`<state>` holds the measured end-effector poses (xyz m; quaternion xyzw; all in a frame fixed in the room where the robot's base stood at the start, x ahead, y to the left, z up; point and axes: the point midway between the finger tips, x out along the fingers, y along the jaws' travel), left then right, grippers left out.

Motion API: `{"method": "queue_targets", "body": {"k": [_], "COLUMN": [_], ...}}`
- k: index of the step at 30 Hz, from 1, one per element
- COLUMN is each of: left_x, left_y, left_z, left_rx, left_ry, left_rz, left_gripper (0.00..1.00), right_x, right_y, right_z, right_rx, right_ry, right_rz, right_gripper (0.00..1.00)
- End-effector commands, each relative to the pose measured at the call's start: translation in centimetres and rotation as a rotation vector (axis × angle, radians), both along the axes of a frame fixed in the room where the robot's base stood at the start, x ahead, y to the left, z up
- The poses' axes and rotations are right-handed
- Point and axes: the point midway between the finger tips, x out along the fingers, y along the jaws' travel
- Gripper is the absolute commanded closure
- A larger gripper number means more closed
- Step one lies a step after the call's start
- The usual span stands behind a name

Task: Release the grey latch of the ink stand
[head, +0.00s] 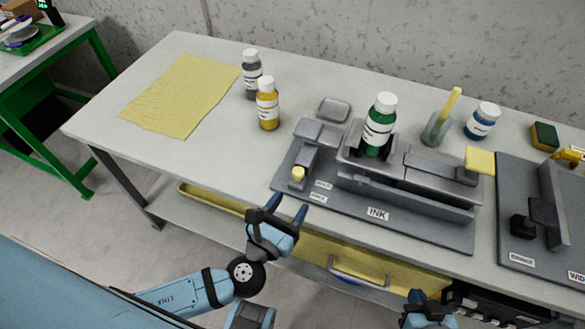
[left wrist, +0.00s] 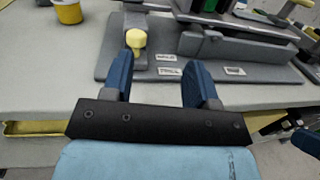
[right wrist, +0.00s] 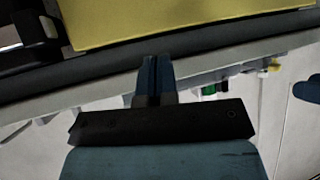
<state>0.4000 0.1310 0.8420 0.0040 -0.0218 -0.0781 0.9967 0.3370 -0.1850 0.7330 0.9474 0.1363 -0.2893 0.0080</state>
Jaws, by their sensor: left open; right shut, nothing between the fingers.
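The grey ink stand (head: 455,232) sits on the table, marked with an INK label (head: 378,214). At its left end is a grey block with a yellow knob (head: 298,174), beside two small labels; the knob also shows in the left wrist view (left wrist: 136,39). I cannot tell for certain which grey part is the latch. A green bottle with a white cap (head: 379,128) stands upright in the stand. My left gripper (head: 286,208) is open and empty, in front of the table edge, short of the knob. My right gripper (right wrist: 157,60) is shut and empty, low near the table's front.
Grey and yellow bottles (head: 267,108) stand left of the ink stand, near a yellow cloth (head: 180,95). Another stand (head: 548,262) is further right. A yellow drawer (head: 400,275) is below the tabletop.

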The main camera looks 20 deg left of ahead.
Motion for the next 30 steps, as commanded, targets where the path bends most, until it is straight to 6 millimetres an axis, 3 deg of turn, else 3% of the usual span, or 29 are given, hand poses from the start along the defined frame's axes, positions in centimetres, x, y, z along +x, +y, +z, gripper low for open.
{"method": "queue_targets", "body": {"k": [4, 8, 22, 30], "left_x": [-1.1, -0.3, 9.0, 12.1], "left_y": [1.5, 1.7, 1.3, 1.2], "left_z": [-1.2, -1.2, -1.2, -1.3], "left_rx": [-0.008, -0.006, -0.007, -0.005], "left_ry": [0.04, 0.042, 0.04, 0.042], "left_rz": [0.112, 0.128, 0.124, 0.122], "left_gripper": [0.46, 0.46, 0.46, 0.46], "right_x": [0.0, -0.1, 0.0, 0.0], "right_y": [0.0, 0.0, 0.1, 0.0], "right_z": [-0.1, -0.2, 0.0, 0.1], "right_rx": [0.001, 0.002, 0.005, 0.004], "right_ry": [0.005, 0.008, 0.007, 0.004], "right_rz": [-0.002, -0.003, -0.005, -0.005], "right_gripper": [1.0, 1.0, 1.0, 1.0]}}
